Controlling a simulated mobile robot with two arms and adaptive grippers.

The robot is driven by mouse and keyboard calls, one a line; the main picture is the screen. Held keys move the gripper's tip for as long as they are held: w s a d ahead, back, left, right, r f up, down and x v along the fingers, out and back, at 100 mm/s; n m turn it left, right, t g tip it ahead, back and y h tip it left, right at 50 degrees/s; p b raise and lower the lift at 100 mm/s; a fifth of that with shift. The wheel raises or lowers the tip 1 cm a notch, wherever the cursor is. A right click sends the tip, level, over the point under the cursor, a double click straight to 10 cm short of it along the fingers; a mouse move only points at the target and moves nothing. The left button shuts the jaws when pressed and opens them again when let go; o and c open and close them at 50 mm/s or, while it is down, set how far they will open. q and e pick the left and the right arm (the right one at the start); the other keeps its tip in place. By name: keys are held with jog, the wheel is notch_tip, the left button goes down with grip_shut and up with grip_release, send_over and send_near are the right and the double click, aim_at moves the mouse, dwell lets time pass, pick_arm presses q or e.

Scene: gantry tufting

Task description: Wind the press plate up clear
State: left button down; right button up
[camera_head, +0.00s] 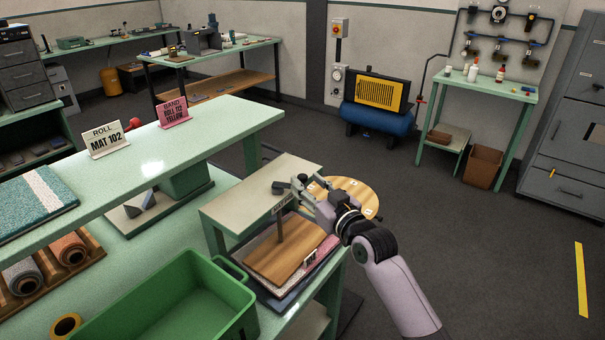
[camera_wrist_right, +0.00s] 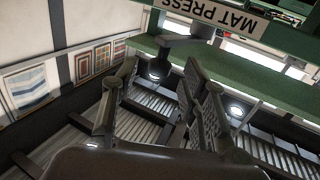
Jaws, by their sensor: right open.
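The mat press stands on the bench in the head view, with a dark upright screw post (camera_head: 280,228) over a wooden press plate (camera_head: 262,262). The plate lies low, over flat layers with dark and pink edges. A dark knob (camera_head: 277,188) shows at the press top. My right gripper (camera_head: 303,190) is open beside it; in the wrist view its fingers (camera_wrist_right: 162,72) are apart, with a dark crank-like part (camera_wrist_right: 180,42) beyond. Contact is unclear. My left gripper is out of view.
A green bin (camera_head: 165,300) stands in front, left of the press. A pale green shelf (camera_head: 165,150) with roll signs runs on the left. A round wooden top (camera_head: 358,190) lies just behind my right wrist.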

aim_at(305, 181)
jog(key=shift+x, duration=1.7)
jog(key=shift+c, duration=0.2)
grip_shut()
